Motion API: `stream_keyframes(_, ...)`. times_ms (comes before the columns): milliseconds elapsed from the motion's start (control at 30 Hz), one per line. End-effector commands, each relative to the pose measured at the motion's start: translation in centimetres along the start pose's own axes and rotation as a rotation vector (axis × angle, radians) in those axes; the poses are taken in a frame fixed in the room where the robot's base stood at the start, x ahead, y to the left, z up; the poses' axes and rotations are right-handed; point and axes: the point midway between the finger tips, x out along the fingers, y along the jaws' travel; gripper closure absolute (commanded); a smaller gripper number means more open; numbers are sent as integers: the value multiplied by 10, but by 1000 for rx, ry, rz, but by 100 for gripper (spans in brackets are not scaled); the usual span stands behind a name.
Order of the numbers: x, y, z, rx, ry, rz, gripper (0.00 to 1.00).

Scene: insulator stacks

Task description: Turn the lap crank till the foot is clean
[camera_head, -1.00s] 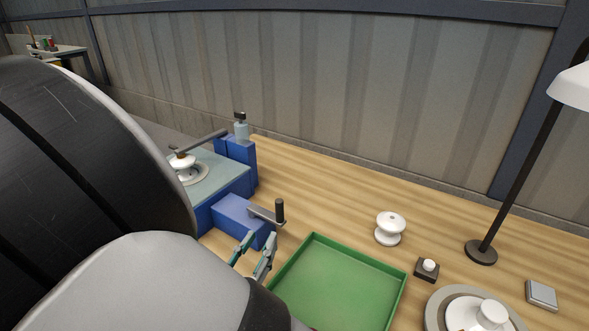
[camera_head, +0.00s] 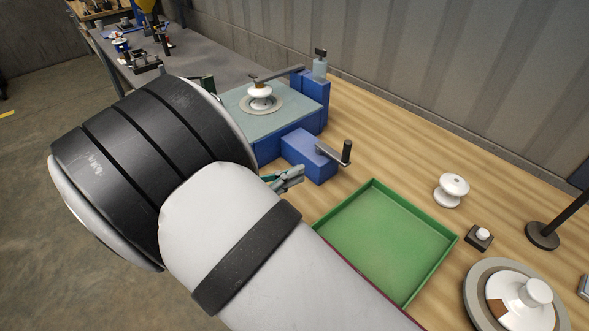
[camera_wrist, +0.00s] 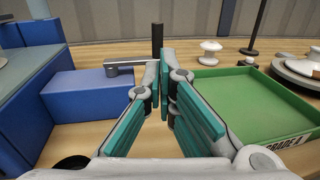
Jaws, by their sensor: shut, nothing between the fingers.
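The lap crank (camera_head: 331,154) is a grey arm with an upright dark handle on the front of a blue gearbox block (camera_head: 309,157). In the wrist view the crank handle (camera_wrist: 157,40) stands upright just beyond my fingertips. The blue lap machine (camera_head: 272,139) has a grey-green top. A white insulator (camera_head: 261,91) sits on a round plate there, under a dark bar; its foot is hidden. My gripper (camera_head: 299,172) is in front of the block, below the crank. In the wrist view my gripper (camera_wrist: 164,75) is shut and empty, and I see no contact with the handle.
A green tray (camera_head: 387,238) lies right of my gripper. Beyond it are a white insulator (camera_head: 452,190), a small dark block with a white knob (camera_head: 480,236), a round turntable (camera_head: 478,297) with a white piece, and a lamp base (camera_head: 542,236). Bare wood lies behind the tray.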

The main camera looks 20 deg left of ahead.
Motion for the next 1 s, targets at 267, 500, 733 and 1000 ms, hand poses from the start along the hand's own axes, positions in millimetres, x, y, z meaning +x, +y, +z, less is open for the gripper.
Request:
stream_keyframes(267, 56, -2, 1, -1, -2, -3, 100)
stream_keyframes(500, 94, -1, 1, 0, 0, -1, 100)
stream_keyframes(733, 110, 0, 0, 1, 0, 1, 100)
stream_keyframes(1000, 111, 0, 0, 1, 0, 1, 100)
